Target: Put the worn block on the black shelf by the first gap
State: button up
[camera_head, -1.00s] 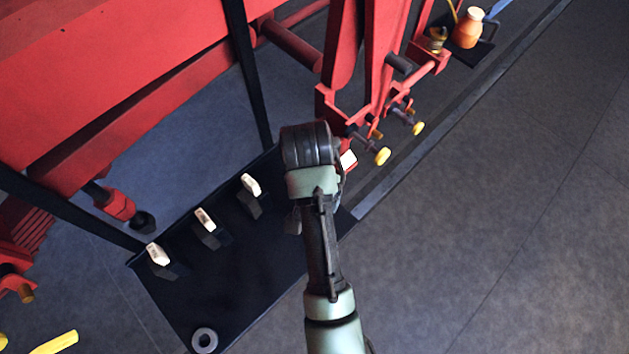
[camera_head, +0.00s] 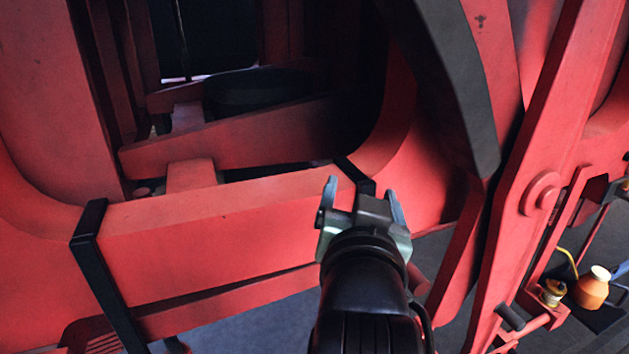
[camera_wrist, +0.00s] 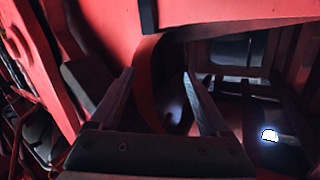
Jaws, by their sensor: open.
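My gripper (camera_head: 361,190) is open in the head view, its two fingers spread and pointing up toward the red frame. The wrist view also shows the spread fingers (camera_wrist: 159,72), with nothing between them. I cannot make out the worn block in either current view. The black shelf's surface is out of the head view. Two black straps hook over the red beam: one (camera_head: 97,265) at the left, the other (camera_head: 354,171) just behind my gripper. I cannot tell which opening is the first gap.
The red beam (camera_head: 220,235) crosses in front of a dark recess (camera_head: 260,90). Red rods (camera_head: 550,180) stand close on the right. An orange bottle (camera_head: 592,287) is at lower right. A bright white patch (camera_wrist: 269,134) shows at right in the wrist view.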

jog(key=s+a+r+n+t, duration=0.1)
jog(key=s+a+r+t, duration=0.1)
jog(key=r, duration=0.6)
jog(key=s+a+r+n+t+y, duration=0.1)
jog(key=s+a+r+t, duration=0.1)
jog(key=s+r+t, duration=0.3)
jog(key=s+a+r+n+t+y, duration=0.1)
jog(key=s+a+r+t, duration=0.1)
jog(key=s+r, duration=0.5)
notch_tip(320, 180, up, 5)
jog(key=shift+f+n+t, duration=0.1)
jog(key=shift+n+t, duration=0.3)
jog(key=shift+t, duration=0.5)
jog(key=shift+s, duration=0.1)
